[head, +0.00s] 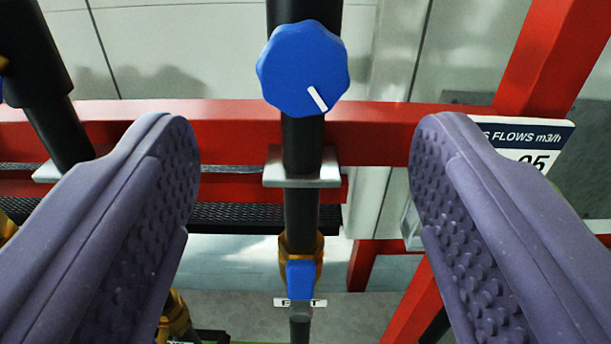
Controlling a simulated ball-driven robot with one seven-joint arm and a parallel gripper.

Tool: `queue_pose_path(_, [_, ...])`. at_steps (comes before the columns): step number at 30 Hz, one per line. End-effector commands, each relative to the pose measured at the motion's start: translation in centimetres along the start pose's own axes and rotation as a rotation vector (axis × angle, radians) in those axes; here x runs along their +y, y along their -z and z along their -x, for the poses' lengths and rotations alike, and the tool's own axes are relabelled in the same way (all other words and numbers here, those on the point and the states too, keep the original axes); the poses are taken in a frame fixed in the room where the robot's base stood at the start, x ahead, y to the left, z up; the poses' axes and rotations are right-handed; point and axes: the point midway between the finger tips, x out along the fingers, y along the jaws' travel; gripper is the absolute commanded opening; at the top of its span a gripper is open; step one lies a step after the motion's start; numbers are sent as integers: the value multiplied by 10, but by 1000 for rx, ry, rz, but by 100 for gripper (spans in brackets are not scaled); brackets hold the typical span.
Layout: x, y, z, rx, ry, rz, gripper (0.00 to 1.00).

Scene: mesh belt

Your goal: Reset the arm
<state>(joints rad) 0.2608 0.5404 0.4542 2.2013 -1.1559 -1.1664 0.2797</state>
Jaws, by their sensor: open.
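My gripper (305,175) is open. Its two purple, studded fingers reach in from the lower left and lower right with a wide gap between them. Nothing is held. In the gap, farther off, a dark vertical pipe (301,220) runs down the middle of the view. A blue scalloped knob (303,68) with a white pointer mark sits on the pipe above the fingertips. The mark points down and to the right. Lower on the pipe is a brass fitting with a small blue handle (300,279). The fingers appear apart from the pipe and the knob.
A red horizontal beam (370,132) crosses behind the fingertips, with a grey bracket (301,168) around the pipe. Another dark pipe (38,60) stands at left. A red diagonal beam (550,60) and a partly hidden sign (535,140) reading "FLOWS m3/h" are at right.

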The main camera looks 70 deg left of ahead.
Motion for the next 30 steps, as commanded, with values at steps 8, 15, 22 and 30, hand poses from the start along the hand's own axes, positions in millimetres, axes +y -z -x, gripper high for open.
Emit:
queue_pose_path(8, [3, 1, -1, -6, -9, 7, 68])
queue_pose_path(15, [102, 54, 12, -183, -360, 212, 68])
queue_pose_path(22, [181, 224, 104, -304, -930, 262, 68])
queue_pose_path(30, [102, 380, 213, -237, -1194, -26, 68])
